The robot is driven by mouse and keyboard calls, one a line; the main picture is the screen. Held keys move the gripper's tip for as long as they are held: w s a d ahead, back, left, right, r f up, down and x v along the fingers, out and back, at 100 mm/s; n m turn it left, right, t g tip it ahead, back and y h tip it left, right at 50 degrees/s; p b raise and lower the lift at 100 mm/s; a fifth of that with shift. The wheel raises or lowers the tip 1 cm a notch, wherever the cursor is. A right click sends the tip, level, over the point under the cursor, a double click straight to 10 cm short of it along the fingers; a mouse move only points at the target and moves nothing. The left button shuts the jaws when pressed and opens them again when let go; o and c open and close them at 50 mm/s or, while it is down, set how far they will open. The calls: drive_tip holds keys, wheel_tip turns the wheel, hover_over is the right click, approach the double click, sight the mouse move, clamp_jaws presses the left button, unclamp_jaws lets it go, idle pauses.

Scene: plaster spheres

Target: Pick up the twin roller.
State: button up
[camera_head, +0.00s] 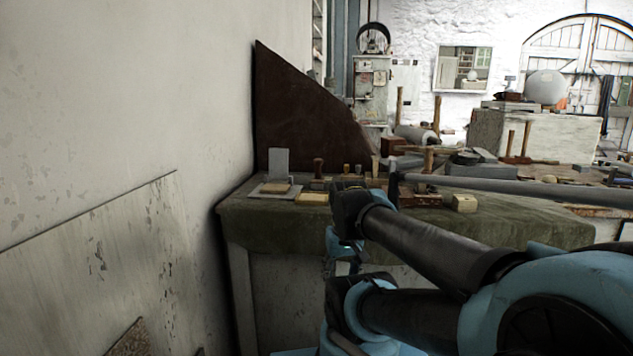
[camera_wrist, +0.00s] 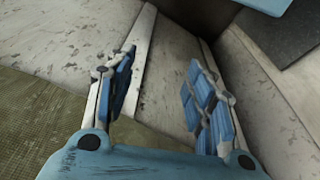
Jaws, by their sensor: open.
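I cannot pick out the twin roller with certainty in either view. Several small tools stand on the green-covered table (camera_head: 300,218) in the head view, and my arm hides part of the tabletop. My gripper (camera_wrist: 162,58) shows in the wrist view with its two blue-padded fingers spread apart and nothing between them. It points towards pale, scuffed surfaces, with green cloth at the lower left of that view. In the head view my arm reaches to the table's front edge.
An upright grey plate (camera_head: 279,161) and a brown handle (camera_head: 318,167) stand at the table's left. A pale block (camera_head: 464,203) sits near the front edge. A dark slanted board (camera_head: 300,115) rises behind. A plain wall (camera_head: 120,100) closes the left side.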

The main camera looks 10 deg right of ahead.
drive_tip(key=w+d+r+g, duration=0.1)
drive_tip(key=w+r, duration=0.2)
drive_tip(key=r, duration=0.6)
drive_tip(key=w+d+r+n+g, duration=0.1)
drive_tip(key=w+r, duration=0.2)
drive_tip(key=r, duration=0.6)
drive_tip(key=w+d+r+g, duration=0.1)
drive_tip(key=w+r, duration=0.2)
drive_tip(key=r, duration=0.5)
drive_tip(key=w+a+r+n+t+y, duration=0.1)
drive_tip(key=w+r+n, duration=0.5)
drive_tip(key=w, duration=0.6)
drive_tip(key=w+r+n, duration=0.5)
drive_tip(key=w+r, duration=0.1)
drive_tip(key=w, duration=0.6)
hover_over(318, 167)
drive_tip(key=f, duration=0.8)
drive_tip(key=d+f, duration=0.1)
drive_tip(key=f, duration=0.3)
drive_tip(key=shift+w, duration=0.15)
drive_tip(key=shift+w+a+f, duration=0.1)
drive_tip(key=shift+w+f, duration=0.05)
drive_tip(key=shift+f, duration=0.75)
drive_tip(key=shift+w+a+f, duration=0.15)
drive_tip(key=shift+f, duration=0.75)
drive_tip(key=shift+w+a+f, duration=0.1)
drive_tip(key=shift+w+f, duration=0.05)
drive_tip(key=shift+f, duration=0.75)
clamp_jaws()
